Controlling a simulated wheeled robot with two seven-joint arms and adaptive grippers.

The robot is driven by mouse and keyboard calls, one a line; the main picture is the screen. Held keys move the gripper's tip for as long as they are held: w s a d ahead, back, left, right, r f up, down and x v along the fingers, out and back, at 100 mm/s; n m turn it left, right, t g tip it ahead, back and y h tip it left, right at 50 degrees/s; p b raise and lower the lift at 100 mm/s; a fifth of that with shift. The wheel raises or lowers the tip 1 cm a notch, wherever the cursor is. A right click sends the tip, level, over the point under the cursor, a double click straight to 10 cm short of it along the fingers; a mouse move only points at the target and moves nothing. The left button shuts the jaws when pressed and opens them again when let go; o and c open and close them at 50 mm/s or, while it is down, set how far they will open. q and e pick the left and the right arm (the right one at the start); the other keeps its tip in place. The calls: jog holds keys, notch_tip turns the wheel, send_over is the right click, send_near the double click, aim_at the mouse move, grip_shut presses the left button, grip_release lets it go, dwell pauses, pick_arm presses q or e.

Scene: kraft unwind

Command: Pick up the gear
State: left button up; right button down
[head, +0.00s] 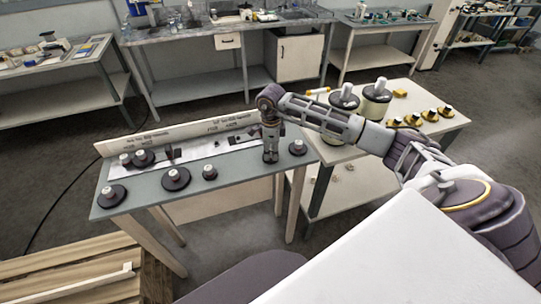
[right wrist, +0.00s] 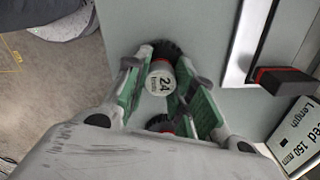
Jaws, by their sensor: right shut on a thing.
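My right gripper (head: 270,158) points down at the right part of the grey table in the head view. In the right wrist view, its green-lined fingers (right wrist: 160,92) are shut on the white hub of a gear (right wrist: 162,78) marked 24. Dark toothed edges show above and below the hub, and the fingers cover the sides. In the head view the gripper hides this gear. I cannot tell if it touches the table. Other dark gears with pale hubs stand on the table, at its front left (head: 112,195), middle (head: 176,178) and right end (head: 298,147). My left gripper is out of view.
A long upright label board (head: 180,132) runs along the back of the grey table (head: 150,203). A sign (right wrist: 297,135) and a black bar (right wrist: 280,80) are right of the gripper.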

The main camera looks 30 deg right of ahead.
aim_at(271, 151)
notch_tip(271, 151, up, 8)
jog(key=shift+r+b, duration=0.2)
jog(key=shift+b, duration=0.45)
jog(key=shift+r, duration=0.8)
jog(key=shift+s, duration=0.1)
